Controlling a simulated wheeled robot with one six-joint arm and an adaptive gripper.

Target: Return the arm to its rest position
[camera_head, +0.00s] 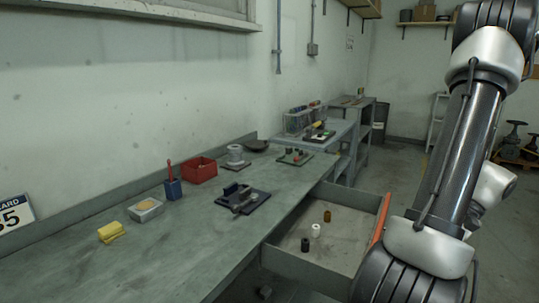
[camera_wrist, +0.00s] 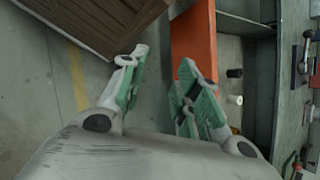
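My arm (camera_head: 450,165) stands raised at the right of the head view, and its gripper is not visible there. In the wrist view my gripper (camera_wrist: 163,62) is open, with its two green-padded fingers apart and nothing between them. It hangs above the floor beside the orange front (camera_wrist: 194,45) of the pulled-out drawer. The drawer (camera_head: 340,206) also shows in the head view, in front of the workbench and next to my arm.
The drawer holds a black cylinder (camera_head: 305,244), a white one (camera_head: 316,230) and a brown one (camera_head: 327,216). The workbench (camera_head: 150,262) carries a vise (camera_head: 242,198), a red bin (camera_head: 200,170) and a yellow sponge (camera_head: 111,232). A brown wooden surface (camera_wrist: 105,22) lies near the fingers.

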